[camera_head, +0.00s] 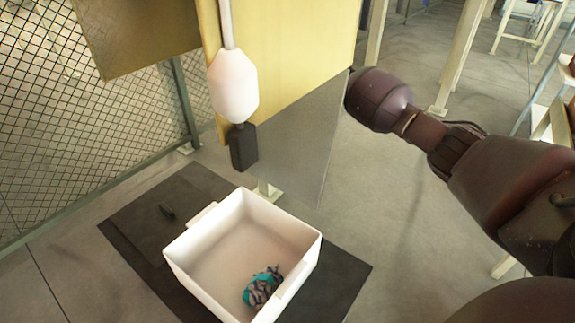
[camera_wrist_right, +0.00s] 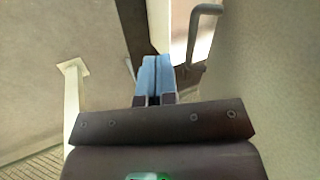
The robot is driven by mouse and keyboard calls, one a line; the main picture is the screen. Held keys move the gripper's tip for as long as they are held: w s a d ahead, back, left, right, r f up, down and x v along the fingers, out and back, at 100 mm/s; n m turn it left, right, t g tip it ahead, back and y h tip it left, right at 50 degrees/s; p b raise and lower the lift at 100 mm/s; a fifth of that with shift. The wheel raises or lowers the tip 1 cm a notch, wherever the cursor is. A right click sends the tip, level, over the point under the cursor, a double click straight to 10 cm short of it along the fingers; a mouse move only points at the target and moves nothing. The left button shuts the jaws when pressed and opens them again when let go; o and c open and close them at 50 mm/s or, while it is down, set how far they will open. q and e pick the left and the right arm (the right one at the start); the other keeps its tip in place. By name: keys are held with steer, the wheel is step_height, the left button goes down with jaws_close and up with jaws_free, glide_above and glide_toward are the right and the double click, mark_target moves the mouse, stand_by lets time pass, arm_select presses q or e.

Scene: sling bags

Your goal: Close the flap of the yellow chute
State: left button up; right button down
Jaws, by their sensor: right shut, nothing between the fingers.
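The yellow chute (camera_head: 290,50) stands at the top middle of the head view. A grey metal panel, which looks like its flap (camera_head: 300,150), hangs down below its lower edge at a slant. My right arm comes in from the right, and its wrist is beside the chute's right edge. The fingers are hidden there. In the right wrist view my right gripper (camera_wrist_right: 155,65) shows blue fingers shut together with nothing between them. A grey bent handle (camera_wrist_right: 203,30) is ahead and to the right of the fingertips, apart from them. My left gripper is out of view.
A white bin (camera_head: 215,245) with a teal patterned bag (camera_head: 262,287) in it stands on a dark mat (camera_head: 135,215) below the flap. A white bulb-shaped part with a black end (camera_head: 243,147) hangs in front of the chute. A mesh fence (camera_head: 80,120) is at left.

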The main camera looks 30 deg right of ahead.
arm_select(q)
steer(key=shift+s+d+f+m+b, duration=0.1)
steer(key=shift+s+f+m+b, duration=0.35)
steer(key=shift+b, duration=0.65)
arm_select(e)
steer(key=s+a+f, duration=0.3)
steer(key=a+f, duration=0.4)
steer(key=f, duration=0.1)
steer(key=shift+s+a, duration=0.2)
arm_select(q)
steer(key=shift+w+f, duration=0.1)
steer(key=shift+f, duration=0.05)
arm_select(e)
steer(key=shift+f, duration=0.1)
steer(key=shift+a, duration=0.1)
